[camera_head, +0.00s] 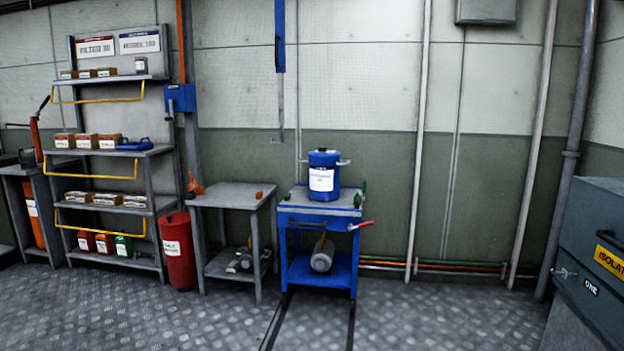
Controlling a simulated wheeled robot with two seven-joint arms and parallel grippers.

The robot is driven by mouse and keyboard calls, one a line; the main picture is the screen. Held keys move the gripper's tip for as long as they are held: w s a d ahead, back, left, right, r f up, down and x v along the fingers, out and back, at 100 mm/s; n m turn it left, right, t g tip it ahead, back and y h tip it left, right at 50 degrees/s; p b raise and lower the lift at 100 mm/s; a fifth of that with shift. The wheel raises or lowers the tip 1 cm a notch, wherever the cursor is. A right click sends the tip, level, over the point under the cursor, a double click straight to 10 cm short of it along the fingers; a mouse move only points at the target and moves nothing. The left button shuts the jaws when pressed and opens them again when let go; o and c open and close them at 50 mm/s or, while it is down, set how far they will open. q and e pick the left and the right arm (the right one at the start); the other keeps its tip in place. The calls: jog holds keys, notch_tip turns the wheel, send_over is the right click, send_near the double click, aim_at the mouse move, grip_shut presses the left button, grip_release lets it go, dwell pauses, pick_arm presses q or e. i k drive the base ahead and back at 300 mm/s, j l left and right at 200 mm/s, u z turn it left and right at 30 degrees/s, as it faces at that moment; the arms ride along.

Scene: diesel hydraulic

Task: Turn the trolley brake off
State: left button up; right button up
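The blue trolley (318,267) stands against the back wall at the middle of the head view, on two dark floor rails. A lever with a red grip (362,225) sticks out at the right of its front edge; it looks like the brake lever, but I cannot tell its setting. A dark horizontal bar (310,223) crosses the trolley's front. A blue canister (323,175) with a white label stands upright on the trolley top. Green pieces (357,200) sit near the top's right side. Neither of my grippers is in view.
A grey table (230,197) stands just left of the trolley, with a red bin (178,250) and shelving (115,155) beyond. A dark cabinet (595,255) stands at the right edge. The metal floor (430,315) in front is clear apart from the rails.

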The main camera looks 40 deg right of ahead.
aim_at(350, 228)
jog(key=z, duration=1.45)
